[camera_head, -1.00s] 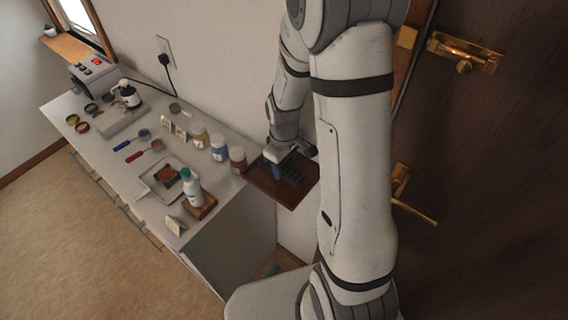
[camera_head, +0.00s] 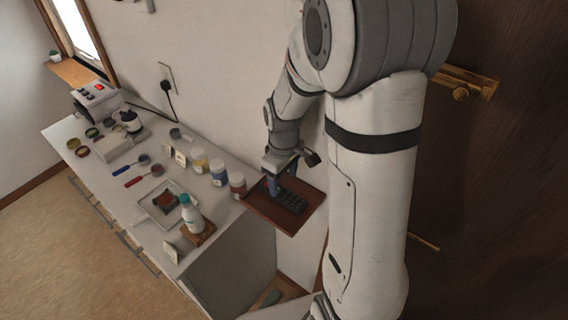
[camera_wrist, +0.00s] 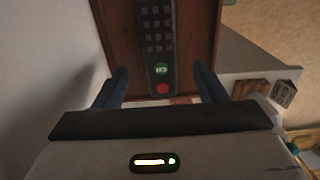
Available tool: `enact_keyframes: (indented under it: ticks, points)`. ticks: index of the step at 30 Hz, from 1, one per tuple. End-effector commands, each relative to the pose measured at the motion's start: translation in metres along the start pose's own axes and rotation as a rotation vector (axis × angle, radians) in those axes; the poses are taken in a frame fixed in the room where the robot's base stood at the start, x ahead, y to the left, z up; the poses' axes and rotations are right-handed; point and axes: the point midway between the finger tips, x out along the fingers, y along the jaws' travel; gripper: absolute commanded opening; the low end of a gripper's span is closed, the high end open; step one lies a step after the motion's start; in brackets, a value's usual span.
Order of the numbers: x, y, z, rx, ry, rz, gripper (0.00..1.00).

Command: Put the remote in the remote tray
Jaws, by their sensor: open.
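The black remote (camera_head: 290,201) lies on the brown wooden remote tray (camera_head: 276,220) at the right end of the counter. In the wrist view the remote (camera_wrist: 156,40) has dark buttons, one green and one red, and lies lengthwise on the tray (camera_wrist: 203,27). My gripper (camera_head: 282,180) is over the tray beside the remote's near end. In the wrist view the blue fingers of my gripper (camera_wrist: 161,84) are apart on either side of the remote, with nothing between them held. Part of the remote's far end is cut off in the wrist view.
Several jars (camera_head: 218,172) stand on the white counter (camera_head: 110,173) left of the tray. A bottle with a teal cap (camera_head: 191,215) stands on a wooden block nearer the front. The wall is close behind, and a dark door (camera_head: 490,200) is at right.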

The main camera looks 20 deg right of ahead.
Motion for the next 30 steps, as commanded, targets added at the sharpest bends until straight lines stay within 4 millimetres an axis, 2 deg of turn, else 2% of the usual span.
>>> enact_keyframes:
  ticks: [3, 6, 16, 24, 30]
  points:
    - [-0.026, 0.001, -0.001, 0.0, 0.005, 0.004, 0.65]
    - [-0.043, 0.0, -0.001, -0.001, 0.003, 0.002, 0.65]
    - [-0.076, -0.006, 0.007, 0.038, 0.018, 0.013, 0.65]
    - [-0.124, -0.04, 0.049, 0.265, 0.12, 0.067, 0.65]
    - [-0.147, -0.068, 0.085, 0.45, 0.208, 0.09, 0.65]
